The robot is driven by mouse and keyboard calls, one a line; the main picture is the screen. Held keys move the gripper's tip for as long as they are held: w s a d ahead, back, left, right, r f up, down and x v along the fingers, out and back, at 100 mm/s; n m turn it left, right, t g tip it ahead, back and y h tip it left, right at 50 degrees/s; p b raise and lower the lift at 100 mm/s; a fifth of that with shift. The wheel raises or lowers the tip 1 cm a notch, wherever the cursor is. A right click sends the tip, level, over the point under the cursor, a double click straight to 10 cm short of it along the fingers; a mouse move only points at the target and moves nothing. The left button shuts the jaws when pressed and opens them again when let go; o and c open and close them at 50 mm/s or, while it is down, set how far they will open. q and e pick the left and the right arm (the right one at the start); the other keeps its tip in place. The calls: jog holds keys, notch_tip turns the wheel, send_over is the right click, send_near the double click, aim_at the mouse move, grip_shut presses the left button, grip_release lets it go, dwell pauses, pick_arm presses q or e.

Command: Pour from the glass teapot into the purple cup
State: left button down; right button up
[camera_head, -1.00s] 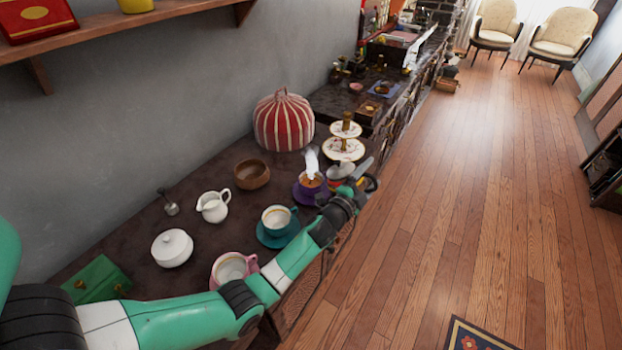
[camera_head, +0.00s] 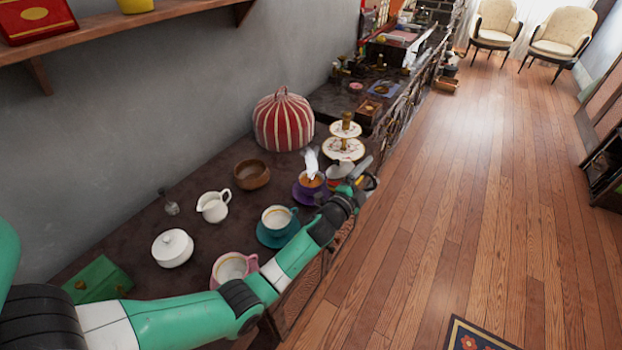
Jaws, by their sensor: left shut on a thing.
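The purple cup (camera_head: 311,179) stands on its purple saucer (camera_head: 303,200) near the counter's front edge, with brown liquid inside. A white wisp, like steam, rises above it. My left gripper (camera_head: 358,175) is just right of the purple cup, past the end of my green arm. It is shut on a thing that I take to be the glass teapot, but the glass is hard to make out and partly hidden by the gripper. A whitish rounded shape (camera_head: 338,171) shows between the cup and the gripper; I cannot tell if it is part of the teapot. My right gripper is out of view.
A teal cup (camera_head: 277,216) and a pink cup (camera_head: 233,268) stand nearer, beside my arm. A white creamer (camera_head: 213,206), white sugar bowl (camera_head: 172,248), wooden bowl (camera_head: 252,174), striped cozy (camera_head: 284,122) and tiered stand (camera_head: 344,148) are around. Open floor lies right.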

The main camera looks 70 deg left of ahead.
pick_arm(q)
jog(key=shift+a+r, duration=0.1)
jog(key=shift+r, duration=0.25)
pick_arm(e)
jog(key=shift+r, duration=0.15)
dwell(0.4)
pick_arm(q)
jog(key=w+d+f+m+b, duration=0.2)
jog(key=d+f+m+b, duration=0.2)
jog(key=f, duration=0.4)
jog(key=shift+w+d+m+h+b, duration=0.15)
jog(key=shift+w+m+h+b, duration=0.25)
jog(key=shift+m, duration=0.4)
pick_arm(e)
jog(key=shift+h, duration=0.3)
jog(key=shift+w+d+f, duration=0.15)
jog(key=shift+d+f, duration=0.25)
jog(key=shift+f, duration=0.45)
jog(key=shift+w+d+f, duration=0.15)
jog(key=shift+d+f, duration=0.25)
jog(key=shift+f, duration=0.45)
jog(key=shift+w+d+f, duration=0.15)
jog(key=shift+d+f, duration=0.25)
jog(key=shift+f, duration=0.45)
